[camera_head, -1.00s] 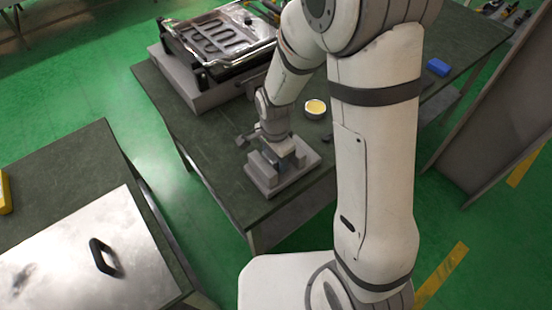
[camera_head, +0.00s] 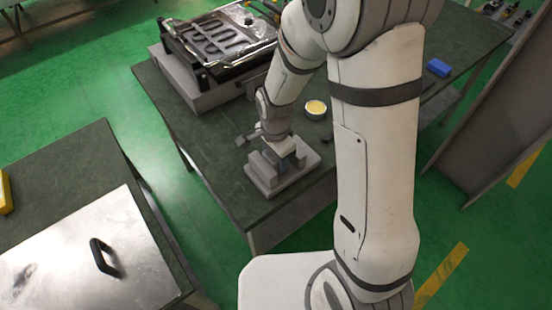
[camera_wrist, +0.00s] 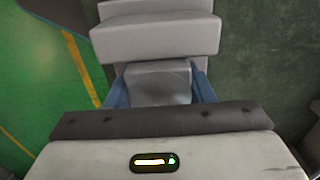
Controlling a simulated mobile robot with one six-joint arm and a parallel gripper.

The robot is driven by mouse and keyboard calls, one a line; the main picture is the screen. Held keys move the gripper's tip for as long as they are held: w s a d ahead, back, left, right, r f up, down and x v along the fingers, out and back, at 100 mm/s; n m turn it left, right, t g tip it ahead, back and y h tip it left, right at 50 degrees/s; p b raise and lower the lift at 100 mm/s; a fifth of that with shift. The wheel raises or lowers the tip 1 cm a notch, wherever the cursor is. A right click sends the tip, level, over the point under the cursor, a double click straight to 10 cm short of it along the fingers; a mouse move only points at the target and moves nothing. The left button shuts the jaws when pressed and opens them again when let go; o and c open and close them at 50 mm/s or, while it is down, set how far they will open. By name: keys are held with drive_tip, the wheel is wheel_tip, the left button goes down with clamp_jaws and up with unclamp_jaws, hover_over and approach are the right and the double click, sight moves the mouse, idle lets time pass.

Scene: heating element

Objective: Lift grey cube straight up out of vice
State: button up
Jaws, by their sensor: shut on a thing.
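The grey cube (camera_wrist: 158,85) shows in the wrist view between the two blue fingers of my gripper (camera_wrist: 160,88). My gripper is shut on it from both sides. The grey vice (camera_wrist: 155,38) lies just beyond the cube in the wrist view, with its stepped jaw in sight. In the head view the vice (camera_head: 262,181) stands near the corner of the dark green table, with my gripper (camera_head: 279,160) right at its jaws. The cube is hidden in the head view by my gripper and wrist. Whether the cube still touches the vice jaws cannot be told.
A metal tray-like unit (camera_head: 190,85) stands behind the vice. A round tin with yellow contents (camera_head: 315,108) is right of it, and a blue block (camera_head: 438,67) lies farther right. A separate bench with a handled metal plate (camera_head: 60,270) is at lower left.

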wheel_tip(320, 180, up, 8)
drive_tip(key=p, duration=0.5)
idle(0.9)
drive_tip(key=shift+s+f, duration=0.1)
drive_tip(key=shift+f, duration=0.05)
